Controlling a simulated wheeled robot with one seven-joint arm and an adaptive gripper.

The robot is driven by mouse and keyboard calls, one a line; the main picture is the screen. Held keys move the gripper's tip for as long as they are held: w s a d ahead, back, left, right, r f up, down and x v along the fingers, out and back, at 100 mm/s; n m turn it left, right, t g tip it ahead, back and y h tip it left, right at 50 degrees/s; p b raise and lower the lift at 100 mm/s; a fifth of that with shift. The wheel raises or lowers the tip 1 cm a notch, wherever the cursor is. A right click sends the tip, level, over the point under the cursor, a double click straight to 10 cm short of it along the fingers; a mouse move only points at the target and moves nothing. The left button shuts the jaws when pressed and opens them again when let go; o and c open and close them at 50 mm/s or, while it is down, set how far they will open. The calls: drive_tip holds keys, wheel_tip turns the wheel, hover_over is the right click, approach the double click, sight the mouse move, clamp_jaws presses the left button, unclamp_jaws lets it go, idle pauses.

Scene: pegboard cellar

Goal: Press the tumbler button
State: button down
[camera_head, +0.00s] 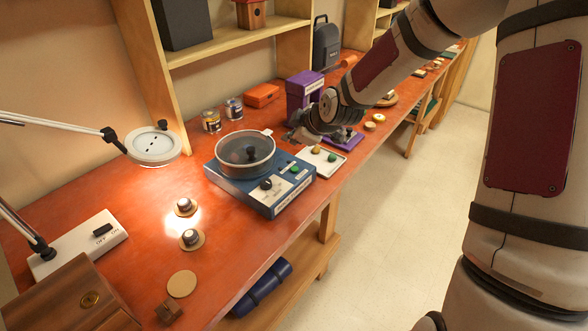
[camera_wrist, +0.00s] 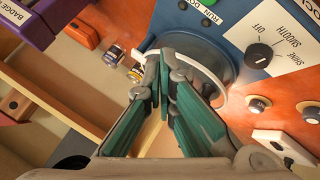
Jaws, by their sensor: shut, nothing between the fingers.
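The tumbler (camera_head: 240,195) is a blue box on the red-brown bench, with a round, clear-topped drum (camera_head: 245,155). Its sloped front panel carries a black dial (camera_head: 266,184) and a green button (camera_head: 295,169). In the wrist view the tumbler (camera_wrist: 232,25) fills the top right, with the dial (camera_wrist: 258,55) labelled OFF, SMOOTH and SHINE. My gripper (camera_wrist: 163,80) is shut and empty above the drum side. In the head view my gripper (camera_head: 300,136) is right of the drum, behind the button.
A white tray (camera_head: 335,168) with green and yellow pieces and a purple box (camera_head: 303,92) stand close to my gripper. Two tins (camera_head: 211,121) are behind the tumbler. A lamp (camera_head: 153,146) hangs left, over small knobs on round discs. The front bench edge is clear.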

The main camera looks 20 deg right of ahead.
sight(293, 170)
drive_tip(key=shift+f+b, duration=1.7)
drive_tip(key=shift+f, duration=1.85)
drive_tip(key=shift+f, duration=0.1)
drive_tip(key=shift+f, duration=0.3)
